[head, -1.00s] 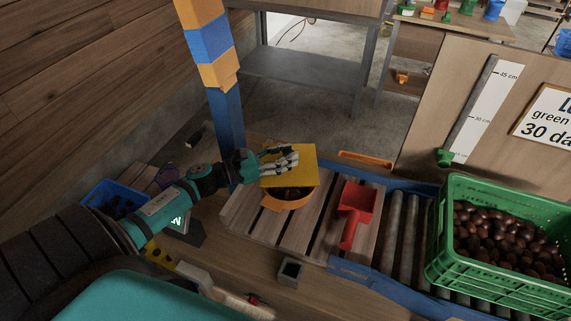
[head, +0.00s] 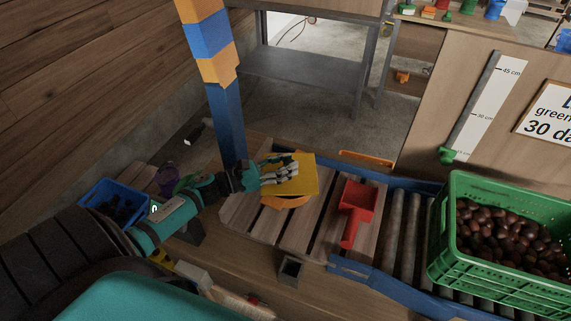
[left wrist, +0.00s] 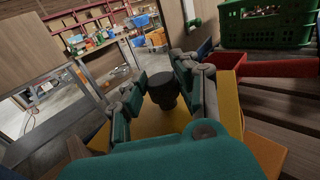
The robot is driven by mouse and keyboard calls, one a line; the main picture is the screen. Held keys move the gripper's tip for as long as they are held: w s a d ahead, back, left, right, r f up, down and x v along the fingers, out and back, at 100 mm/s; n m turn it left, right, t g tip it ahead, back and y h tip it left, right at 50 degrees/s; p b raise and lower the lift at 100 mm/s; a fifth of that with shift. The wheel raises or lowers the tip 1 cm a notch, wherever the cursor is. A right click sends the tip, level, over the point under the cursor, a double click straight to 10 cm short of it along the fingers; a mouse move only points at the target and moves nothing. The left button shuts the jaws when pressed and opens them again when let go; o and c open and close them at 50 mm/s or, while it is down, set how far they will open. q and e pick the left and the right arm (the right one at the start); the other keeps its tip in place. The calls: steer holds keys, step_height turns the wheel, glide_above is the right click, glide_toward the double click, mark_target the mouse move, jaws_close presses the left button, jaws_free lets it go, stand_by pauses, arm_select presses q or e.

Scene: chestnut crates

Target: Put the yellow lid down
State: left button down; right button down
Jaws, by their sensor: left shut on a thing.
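My left gripper (head: 281,172) is shut on the yellow lid (head: 305,176), a flat square plate. Whether the lid touches the bowl cannot be told. In the left wrist view the fingers (left wrist: 170,75) close around a dark knob (left wrist: 161,90) on the yellow lid (left wrist: 229,95). The lid hides what is in the bowl. My right gripper is in neither view.
A red scoop (head: 356,205) lies on the slatted wooden board (head: 312,228) right of the bowl. A green crate (head: 500,265) of chestnuts stands on the rollers at right. A blue post (head: 227,125) rises close behind my left gripper. A blue bin (head: 98,191) stands at left.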

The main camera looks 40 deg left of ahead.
arm_select(q)
steer(key=c, duration=1)
jaws_free()
steer(key=shift+r, duration=0.1)
